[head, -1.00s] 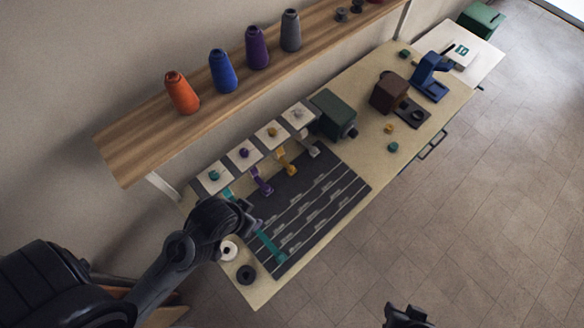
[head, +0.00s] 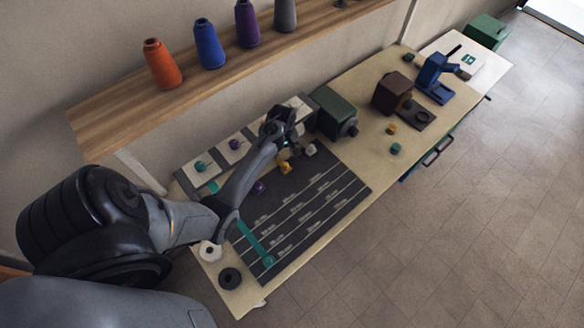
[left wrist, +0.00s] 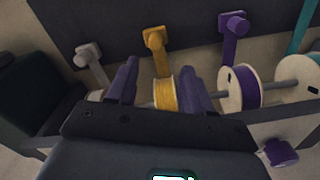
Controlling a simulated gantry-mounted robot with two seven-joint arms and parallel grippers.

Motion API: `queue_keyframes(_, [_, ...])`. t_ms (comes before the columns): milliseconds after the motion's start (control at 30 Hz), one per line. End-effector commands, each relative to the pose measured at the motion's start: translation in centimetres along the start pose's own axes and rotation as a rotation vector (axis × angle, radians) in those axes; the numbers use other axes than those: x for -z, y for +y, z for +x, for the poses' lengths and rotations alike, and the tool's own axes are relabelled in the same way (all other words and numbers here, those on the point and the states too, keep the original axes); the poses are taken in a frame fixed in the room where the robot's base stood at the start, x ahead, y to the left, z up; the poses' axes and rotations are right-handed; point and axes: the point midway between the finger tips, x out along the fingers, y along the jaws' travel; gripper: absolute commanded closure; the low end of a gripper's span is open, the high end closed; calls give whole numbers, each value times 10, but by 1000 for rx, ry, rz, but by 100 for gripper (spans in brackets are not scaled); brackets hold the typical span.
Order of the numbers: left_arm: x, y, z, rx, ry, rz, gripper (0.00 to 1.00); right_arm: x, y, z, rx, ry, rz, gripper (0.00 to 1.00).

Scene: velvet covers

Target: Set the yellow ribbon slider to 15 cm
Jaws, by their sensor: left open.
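The yellow ribbon slider (head: 285,168) is at the upper edge of the dark measuring board (head: 345,194), close to the ribbon rack. In the left wrist view, the yellow slider (left wrist: 154,38) ends a short yellow ribbon from the yellow spool (left wrist: 167,94). My left gripper (head: 290,137) is over the rack near the yellow ribbon. In the left wrist view, its fingers (left wrist: 159,80) are apart, one on each side of the yellow spool in the picture; I cannot tell whether they touch it. My right gripper is out of view.
The purple slider (left wrist: 235,24) and the grey slider (left wrist: 86,52) flank the yellow one. The teal ribbon (head: 254,240) lies pulled far across the board. A green box-shaped machine (head: 331,110) stands right of the rack. Cones stand on the shelf (head: 112,128) behind.

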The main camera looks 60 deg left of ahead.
Motion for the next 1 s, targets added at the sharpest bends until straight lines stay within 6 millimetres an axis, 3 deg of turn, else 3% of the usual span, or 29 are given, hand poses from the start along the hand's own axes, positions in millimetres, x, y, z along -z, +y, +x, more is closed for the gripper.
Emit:
queue_keyframes(167, [2,8,9,-13,3,2,49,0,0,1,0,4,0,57])
queue_keyframes(700, [2,8,88,-12,5,3,49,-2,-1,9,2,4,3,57])
queue_keyframes(1000, [2,8,102,-13,5,4,49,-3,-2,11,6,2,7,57])
